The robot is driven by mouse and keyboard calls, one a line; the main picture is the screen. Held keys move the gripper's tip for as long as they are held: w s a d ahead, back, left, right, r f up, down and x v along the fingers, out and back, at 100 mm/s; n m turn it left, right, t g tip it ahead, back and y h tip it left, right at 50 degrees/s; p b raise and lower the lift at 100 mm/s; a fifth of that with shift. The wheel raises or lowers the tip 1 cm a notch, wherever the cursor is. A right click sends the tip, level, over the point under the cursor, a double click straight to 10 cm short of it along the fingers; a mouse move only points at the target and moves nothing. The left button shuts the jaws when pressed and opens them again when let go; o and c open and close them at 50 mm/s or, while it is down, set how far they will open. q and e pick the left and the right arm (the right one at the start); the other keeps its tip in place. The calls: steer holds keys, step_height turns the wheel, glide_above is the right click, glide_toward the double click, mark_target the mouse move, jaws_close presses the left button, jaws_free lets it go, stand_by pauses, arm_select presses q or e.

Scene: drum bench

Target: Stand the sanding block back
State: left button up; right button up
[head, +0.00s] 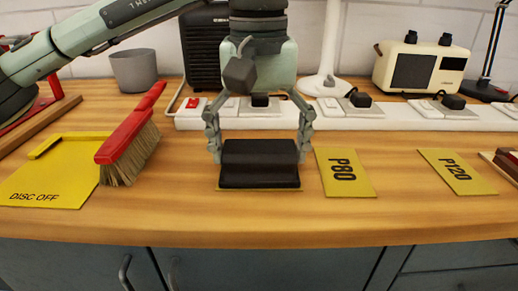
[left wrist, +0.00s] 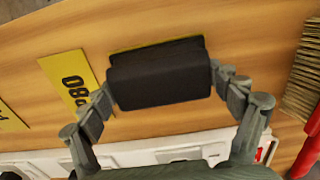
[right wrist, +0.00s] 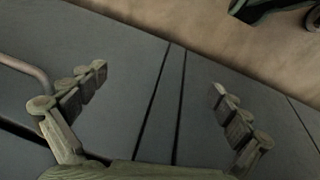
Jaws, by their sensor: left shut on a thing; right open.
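The black sanding block (head: 259,165) is at the middle of the bench in the head view, over a yellow card whose thin edge shows along its front. I cannot tell whether it touches the card. My left gripper (head: 259,150) comes down from above with one finger at each end of the block, shut on it. In the left wrist view the block (left wrist: 160,75) sits between the fingertips (left wrist: 163,88), with a yellow strip along its far side. My right gripper (right wrist: 160,90) is open and empty in the right wrist view, in front of grey cabinet fronts.
Yellow cards P80 (head: 344,173) and P120 (head: 452,171) lie to the right. A red-handled brush (head: 131,143) and a DISC OFF card (head: 48,182) lie to the left. A white power strip (head: 350,118) with plugs runs behind. The bench front is clear.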

mark_target(259, 146)
arm_select(q)
steer(key=shift+s+f, duration=0.1)
steer(key=shift+f, duration=0.4)
steer(key=shift+c, duration=0.7)
steer(key=o, duration=1.4)
steer(key=shift+f, duration=0.1)
steer(key=shift+o, duration=0.2)
arm_select(e)
steer(key=shift+w+d+r, duration=0.1)
steer(key=shift+w+r, duration=0.05)
steer(key=shift+w, duration=0.05)
arm_select(q)
steer(key=shift+r, duration=0.3)
arm_select(e)
steer(key=shift+r, duration=0.1)
arm_select(q)
steer(key=shift+r+p, duration=0.25)
steer(key=shift+p, duration=0.1)
steer(key=shift+w+r+p, duration=0.2)
steer(key=shift+r+p, duration=0.1)
steer(key=shift+r, duration=0.6)
step_height(259, 146, up, 11)
arm_select(e)
steer(key=f, duration=0.2)
steer(key=s+f, duration=0.1)
steer(key=f, duration=0.1)
steer(key=shift+f, duration=0.1)
